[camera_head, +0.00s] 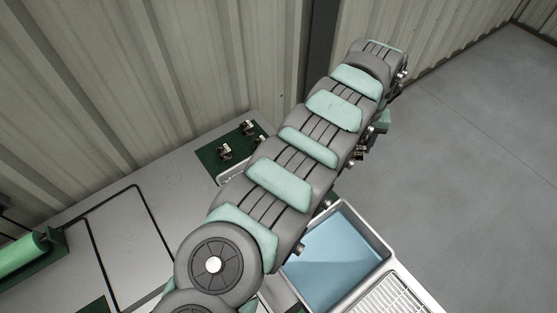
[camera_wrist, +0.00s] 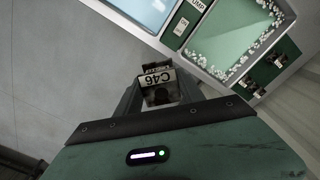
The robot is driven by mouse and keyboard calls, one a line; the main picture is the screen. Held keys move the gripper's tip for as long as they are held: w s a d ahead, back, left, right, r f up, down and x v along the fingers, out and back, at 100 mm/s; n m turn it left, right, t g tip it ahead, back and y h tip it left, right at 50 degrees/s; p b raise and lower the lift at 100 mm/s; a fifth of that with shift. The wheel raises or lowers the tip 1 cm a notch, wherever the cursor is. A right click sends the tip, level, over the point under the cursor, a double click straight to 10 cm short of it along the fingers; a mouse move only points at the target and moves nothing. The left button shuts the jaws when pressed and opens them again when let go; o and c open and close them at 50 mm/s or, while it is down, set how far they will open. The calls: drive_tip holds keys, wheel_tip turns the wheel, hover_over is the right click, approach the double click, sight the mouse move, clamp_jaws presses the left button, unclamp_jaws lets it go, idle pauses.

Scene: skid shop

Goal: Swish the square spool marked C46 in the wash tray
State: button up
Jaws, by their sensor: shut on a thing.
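My gripper (camera_wrist: 160,101) shows in the wrist view, shut on the square spool marked C46 (camera_wrist: 157,78). The spool sits between the two fingers with its white C46 label facing the camera. Grey floor lies behind and left of it in that view. The wash tray (camera_head: 384,249) is a white-rimmed basin with blue liquid at the lower right of the head view. Part of the blue basin also shows at the top of the wrist view (camera_wrist: 172,8), apart from the spool. In the head view my arm hides the gripper and spool.
A green-floored tray with white bits along its edges (camera_wrist: 237,75) is beside the basin in the wrist view. A green board with small dark parts (camera_head: 238,146) lies behind my arm. A white rack (camera_head: 392,297) adjoins the basin. A green cylinder (camera_head: 22,250) lies at left.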

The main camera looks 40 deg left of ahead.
drive_tip(key=s+a+f+n, duration=0.4)
drive_tip(key=s+a+f, duration=0.3)
drive_tip(key=a, duration=0.4)
drive_tip(key=s+a+f+n, duration=0.55)
drive_tip(key=a+f, duration=0.35)
drive_tip(key=a, duration=0.2)
drive_tip(key=shift+m, duration=0.35)
drive_tip(key=shift+s+d+f+b, duration=0.1)
drive_tip(key=shift+f+b, duration=3.05)
drive_tip(key=shift+f, duration=0.95)
drive_tip(key=shift+s+d+f+b, duration=0.1)
drive_tip(key=shift+f+b, duration=3.05)
drive_tip(key=shift+f, duration=0.95)
drive_tip(key=shift+f, duration=0.25)
drive_tip(key=shift+a, duration=0.1)
drive_tip(key=shift+s+a+r+p, duration=0.15)
drive_tip(key=shift+s+p, duration=0.35)
drive_tip(key=shift+p, duration=0.65)
drive_tip(key=shift+s+p, duration=0.35)
drive_tip(key=shift+p, duration=0.2)
drive_tip(key=shift+w+f+b, duration=0.15)
drive_tip(key=shift+f+b, duration=0.05)
drive_tip(key=shift+b, duration=0.15)
